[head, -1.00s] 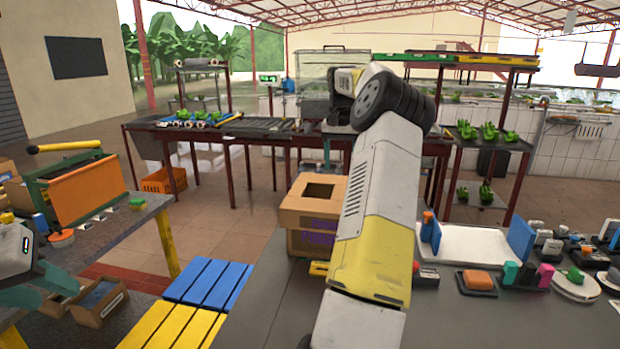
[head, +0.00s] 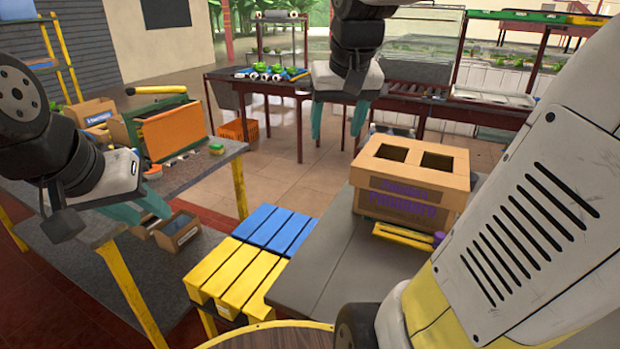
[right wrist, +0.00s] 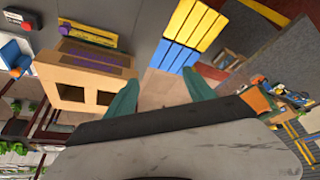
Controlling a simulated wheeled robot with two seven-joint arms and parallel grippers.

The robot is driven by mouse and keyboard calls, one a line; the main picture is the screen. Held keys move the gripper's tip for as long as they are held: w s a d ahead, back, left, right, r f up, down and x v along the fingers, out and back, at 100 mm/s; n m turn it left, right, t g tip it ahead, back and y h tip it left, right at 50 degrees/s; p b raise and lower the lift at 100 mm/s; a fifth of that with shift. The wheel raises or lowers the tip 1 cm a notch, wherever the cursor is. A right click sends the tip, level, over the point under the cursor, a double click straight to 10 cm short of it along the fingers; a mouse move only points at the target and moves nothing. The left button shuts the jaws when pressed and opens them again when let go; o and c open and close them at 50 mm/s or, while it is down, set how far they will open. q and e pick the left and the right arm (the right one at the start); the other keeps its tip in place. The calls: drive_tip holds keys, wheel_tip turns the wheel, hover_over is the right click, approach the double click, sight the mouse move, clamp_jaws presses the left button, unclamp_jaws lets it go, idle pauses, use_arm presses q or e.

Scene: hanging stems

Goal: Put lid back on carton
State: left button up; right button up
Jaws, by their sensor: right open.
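The brown carton (head: 405,208) with purple print stands upright on the grey table in the head view. Its wider top part (head: 415,165) has two square dark openings; I cannot tell whether this is a separate lid seated on it. The carton also shows in the right wrist view (right wrist: 75,78), at the left. My right gripper (head: 340,130) is open and empty, in the air behind and left of the carton; its two teal fingers are apart. My left gripper (head: 160,216) is over the left bench, fingers apart, with nothing seen between them.
Small open boxes (head: 178,232) lie near my left gripper. An orange-fronted crate (head: 175,133) stands on the left bench. A blue and yellow slatted pallet (head: 250,255) lies between bench and table. Yellow bars (head: 403,236) and a purple item lie before the carton. The table's left part is clear.

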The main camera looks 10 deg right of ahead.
drive_tip(key=s+a+f+y, duration=0.1)
drive_tip(key=s+a+f, duration=0.1)
drive_tip(key=s, duration=0.3)
drive_tip(key=s+a+f+n+t+y, duration=0.1)
drive_tip(key=s+a+f, duration=0.2)
drive_tip(key=s+f, duration=0.1)
drive_tip(key=shift+s+a+f, duration=0.2)
drive_tip(key=shift+s+a, duration=0.05)
drive_tip(key=shift+s, duration=0.65)
